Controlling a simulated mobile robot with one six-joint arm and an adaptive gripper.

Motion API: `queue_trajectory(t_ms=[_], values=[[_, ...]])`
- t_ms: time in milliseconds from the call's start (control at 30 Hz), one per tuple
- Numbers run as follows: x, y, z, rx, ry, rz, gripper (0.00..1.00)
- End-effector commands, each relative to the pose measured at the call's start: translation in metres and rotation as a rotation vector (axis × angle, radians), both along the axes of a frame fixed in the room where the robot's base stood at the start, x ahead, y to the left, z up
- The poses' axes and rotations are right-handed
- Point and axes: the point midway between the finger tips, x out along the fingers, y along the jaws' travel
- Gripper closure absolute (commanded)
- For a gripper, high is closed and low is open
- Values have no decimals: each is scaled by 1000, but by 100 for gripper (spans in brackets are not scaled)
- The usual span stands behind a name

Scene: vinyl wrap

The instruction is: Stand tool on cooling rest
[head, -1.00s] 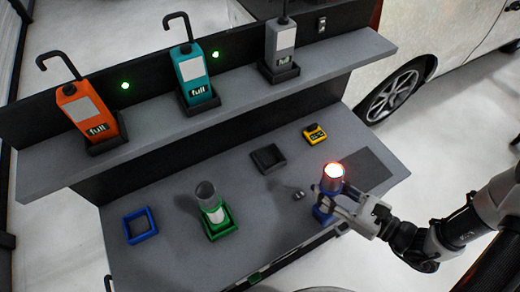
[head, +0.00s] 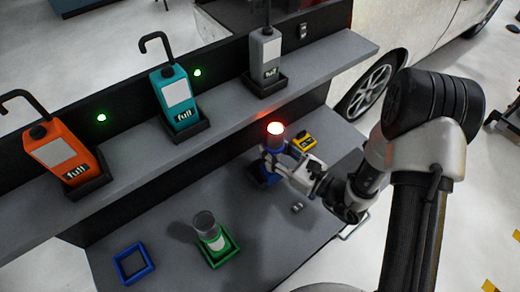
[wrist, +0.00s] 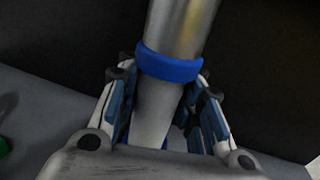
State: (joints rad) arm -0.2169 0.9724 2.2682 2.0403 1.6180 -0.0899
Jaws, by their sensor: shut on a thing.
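The tool (head: 274,141) is a cylinder with a glowing red-orange top, held upright. In the wrist view it shows as a metal tube (wrist: 178,28) with a blue band. My gripper (head: 283,158) is shut around it, with a finger on each side, also in the wrist view (wrist: 165,100). An empty blue square frame (head: 148,267) lies at the front left.
A green frame (head: 232,254) holds a clear cup (head: 205,225). A yellow device (head: 305,143) sits just right of the tool, and a small grey piece (head: 297,207) lies in front. Orange (head: 72,170), teal (head: 182,112) and grey (head: 266,65) bottles stand on the shelf above.

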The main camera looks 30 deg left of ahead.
Motion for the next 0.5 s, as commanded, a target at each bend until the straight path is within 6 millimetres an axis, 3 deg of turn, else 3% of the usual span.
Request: queue_trajectory(t_ms=[100,400,500], values=[[5,20,1,4,-4,3,100],[10,41,2,4,-3,2,100],[11,40,-16,1,2,-1,100]])
